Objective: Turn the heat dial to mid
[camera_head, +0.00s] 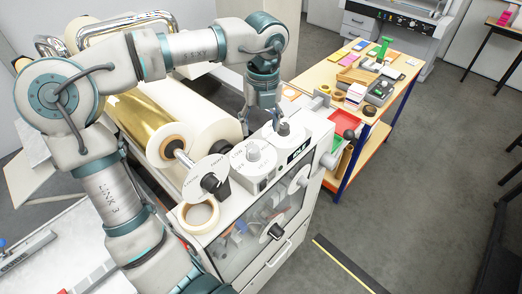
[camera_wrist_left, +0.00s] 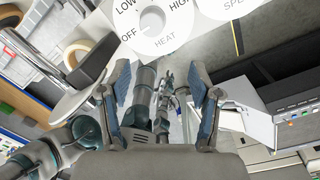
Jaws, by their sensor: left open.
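The heat dial (camera_wrist_left: 166,41) shows at the top of the left wrist view, a white disc marked OFF, LOW and HIGH. My left gripper (camera_head: 262,114) points down close above the dials, open and empty. In the left wrist view its fingers (camera_wrist_left: 159,78) are spread apart, with the heat dial beyond the tips. My right gripper is out of view.
A dial with a black knob (camera_head: 213,183) is beside a tape roll (camera_head: 198,215). Another knob (camera_head: 283,128) sits right of the middle one. A gold foil roll (camera_head: 145,115) lies behind. A cluttered wooden table (camera_head: 313,77) stands at the right, with open floor in front.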

